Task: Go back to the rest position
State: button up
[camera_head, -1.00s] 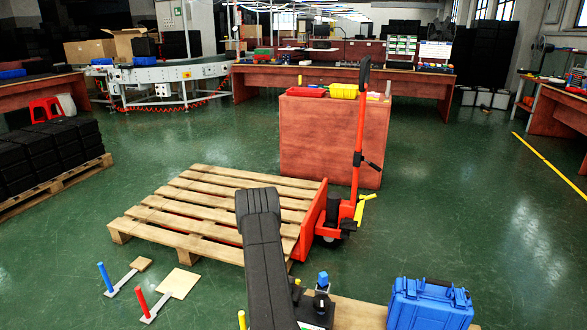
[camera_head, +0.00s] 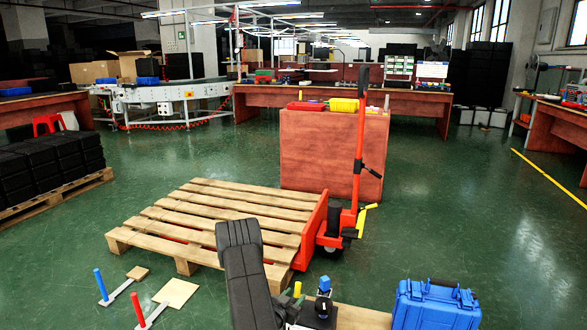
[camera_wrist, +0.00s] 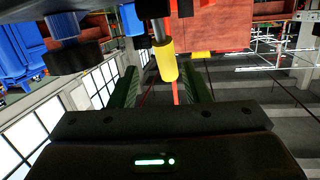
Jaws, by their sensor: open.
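My gripper (camera_wrist: 163,88) shows in the wrist view with its two greenish fingers apart and nothing between them that I can see it gripping. A yellow cylinder (camera_wrist: 166,62) hangs in front of that view, and I cannot tell how far it is from the fingers. In the head view my dark arm link rises at the bottom centre, in front of the pallet. The gripper itself is not clear there.
A wooden pallet (camera_head: 205,222) lies on the green floor, with a red pallet jack (camera_head: 352,190) at its right. A red-brown cabinet (camera_head: 325,155) stands behind. A blue case (camera_head: 436,305) is at the lower right. The floor on the right is clear.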

jog(key=shift+s+a+f+t+h+b, duration=0.15)
jog(key=shift+s+f+t+h+b, duration=0.25)
jog(key=shift+s+t+b, duration=0.25)
jog(key=p+v, duration=0.2)
jog(key=v, duration=0.6)
jog(key=shift+s+a+p, duration=0.15)
jog(key=shift+s+p, duration=0.05)
jog(key=shift+p, duration=0.1)
jog(key=shift+r, duration=0.25)
